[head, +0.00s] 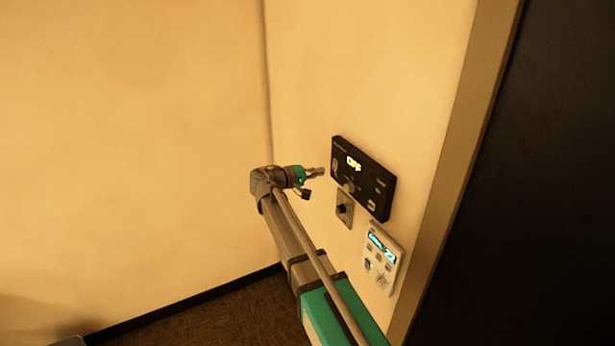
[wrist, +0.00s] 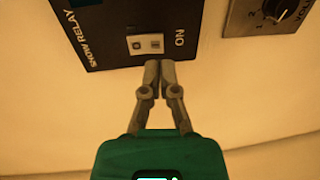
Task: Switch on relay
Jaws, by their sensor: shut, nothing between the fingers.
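The relay panel (head: 378,187) is a black box on the wall with a lit display reading OFF. In the head view my gripper (head: 321,172) is by the panel's left end. I cannot tell whether it touches.
A grey plate with a black dial (head: 344,208) is below the panel; it shows at upper right in the wrist view (wrist: 278,12). A white controller with a blue display (head: 382,258) is lower right. A door frame (head: 455,150) stands to the right. The wall left is bare.

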